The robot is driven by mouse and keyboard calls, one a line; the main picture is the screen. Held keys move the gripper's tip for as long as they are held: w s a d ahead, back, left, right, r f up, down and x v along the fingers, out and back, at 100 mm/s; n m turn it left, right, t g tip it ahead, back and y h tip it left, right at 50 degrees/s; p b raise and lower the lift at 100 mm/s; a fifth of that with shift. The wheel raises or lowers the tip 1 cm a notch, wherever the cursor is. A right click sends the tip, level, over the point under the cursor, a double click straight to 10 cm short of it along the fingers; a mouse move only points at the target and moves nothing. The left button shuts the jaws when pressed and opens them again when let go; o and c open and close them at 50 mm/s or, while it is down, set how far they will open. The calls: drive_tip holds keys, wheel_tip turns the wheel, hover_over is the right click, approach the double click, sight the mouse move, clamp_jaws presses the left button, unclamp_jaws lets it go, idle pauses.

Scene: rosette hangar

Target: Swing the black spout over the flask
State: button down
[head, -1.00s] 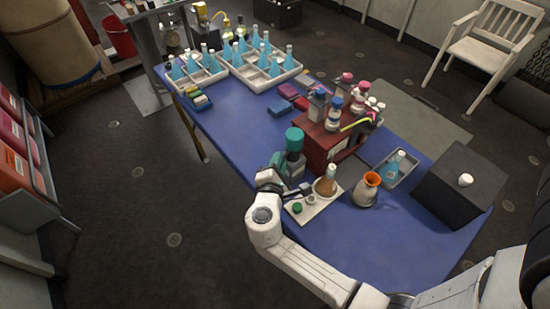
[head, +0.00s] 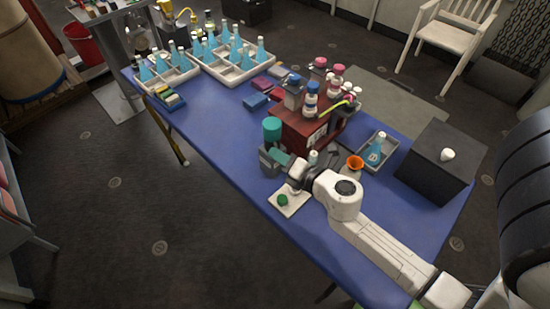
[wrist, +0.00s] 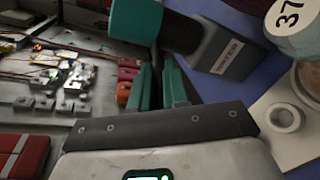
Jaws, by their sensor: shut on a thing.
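The dispenser has a teal cap (head: 272,128) and a grey labelled body (wrist: 222,55), and stands near the table's front edge. My gripper (wrist: 158,72), with teal fingers, is shut on the thin black spout (wrist: 155,55), beside the dispenser. In the head view my gripper (head: 283,160) is just right of the dispenser. The flask (wrist: 293,22), marked 37, shows only in part at the wrist view's upper right, apart from the fingers. In the head view my arm hides most of it. The spout's outlet is not clear.
A white tray (head: 295,204) with a green-capped item (head: 283,199) and a white ring (wrist: 285,118) lies by my wrist. An orange-rimmed vessel (head: 354,162) stands behind my arm. A red-brown box (head: 305,130) with bottles and a black box (head: 440,160) stand beyond.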

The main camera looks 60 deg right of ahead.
drive_tip(key=shift+s+d+n+t+y, duration=0.15)
drive_tip(key=shift+s+d+n+y, duration=0.1)
drive_tip(key=shift+n+y, duration=0.3)
drive_tip(key=shift+s+d+n+t+y, duration=0.2)
drive_tip(key=shift+n+y, duration=0.15)
drive_tip(key=shift+y, duration=0.3)
drive_tip(key=c, duration=1.2)
unclamp_jaws()
drive_tip(key=b+v, duration=0.2)
drive_tip(key=v, duration=0.8)
drive_tip(key=shift+s+b, duration=0.35)
drive_tip(key=shift+b, duration=0.05)
drive_tip(key=shift+r, duration=0.1)
